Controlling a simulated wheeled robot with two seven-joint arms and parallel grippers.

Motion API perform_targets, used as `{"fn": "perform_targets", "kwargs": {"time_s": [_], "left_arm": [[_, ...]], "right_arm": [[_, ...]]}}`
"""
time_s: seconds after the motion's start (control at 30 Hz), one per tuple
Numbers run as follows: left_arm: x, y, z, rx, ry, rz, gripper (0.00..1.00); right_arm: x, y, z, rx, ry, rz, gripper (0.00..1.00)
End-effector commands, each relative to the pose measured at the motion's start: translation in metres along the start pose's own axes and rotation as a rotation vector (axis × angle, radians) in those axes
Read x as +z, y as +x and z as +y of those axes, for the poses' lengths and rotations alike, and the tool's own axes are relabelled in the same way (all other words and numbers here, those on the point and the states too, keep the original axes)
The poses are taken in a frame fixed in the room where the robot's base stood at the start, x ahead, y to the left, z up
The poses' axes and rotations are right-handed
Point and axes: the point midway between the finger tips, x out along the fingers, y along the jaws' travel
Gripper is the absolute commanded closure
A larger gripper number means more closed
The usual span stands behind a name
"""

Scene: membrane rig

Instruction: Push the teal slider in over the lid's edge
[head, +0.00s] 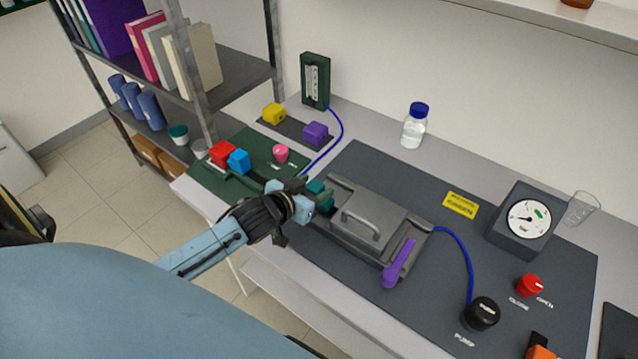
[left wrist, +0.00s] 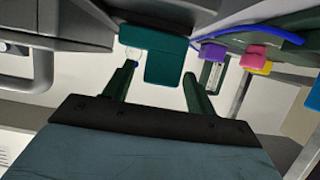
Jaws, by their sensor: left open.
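The teal slider (head: 318,191) sits at the left side of the grey lidded box, largely hidden by my left gripper in the head view. In the left wrist view the teal slider (left wrist: 166,58) hangs between and just beyond the two fingertips. The grey lid (head: 366,214) is down on the box and has a bar handle; its edge also shows in the left wrist view (left wrist: 60,75). My left gripper (head: 312,204) is open, its fingers (left wrist: 158,85) either side of the slider. I cannot tell whether they touch it. My right gripper is not in view.
A purple lever (head: 399,265) is on the box's near right side. A green panel (head: 225,185) with red and blue blocks and a pink knob (head: 281,153) lies to the left. A gauge (head: 527,218), a black pump knob (head: 482,313) and a bottle (head: 414,127) stand to the right.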

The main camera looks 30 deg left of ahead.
Motion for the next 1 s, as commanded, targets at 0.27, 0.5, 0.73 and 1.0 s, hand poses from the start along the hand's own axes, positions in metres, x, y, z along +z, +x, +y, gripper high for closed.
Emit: {"fn": "perform_targets", "kwargs": {"time_s": [0.27, 0.5, 0.73, 1.0], "left_arm": [[0.000, 0.026, 0.001, 0.001, -0.001, 0.001, 0.44], [0.000, 0.028, 0.001, 0.001, 0.000, 0.000, 0.44], [0.000, 0.028, 0.001, 0.001, 0.000, 0.000, 0.63], [0.000, 0.028, 0.000, 0.001, 0.000, 0.000, 0.99]], "right_arm": [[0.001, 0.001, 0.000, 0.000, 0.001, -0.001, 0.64], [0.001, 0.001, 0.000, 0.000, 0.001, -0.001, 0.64], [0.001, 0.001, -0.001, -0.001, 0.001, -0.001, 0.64], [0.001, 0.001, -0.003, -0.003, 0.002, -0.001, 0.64]]}}
